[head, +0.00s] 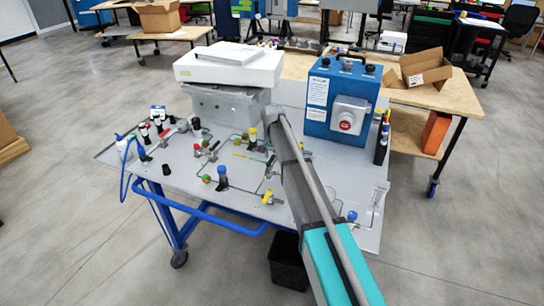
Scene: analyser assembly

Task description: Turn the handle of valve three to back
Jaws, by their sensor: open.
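A grey panel (180,180) on a blue-framed cart carries several small valves joined by thin pipes. My gripper does not show.
A blue box with a red button (344,121) stands behind the panel on the right. A grey metal box (222,108) with a white case (228,66) on top stands at the back left. Pens (382,138) and a black bin (288,262) are nearby. The surrounding floor is mostly open.

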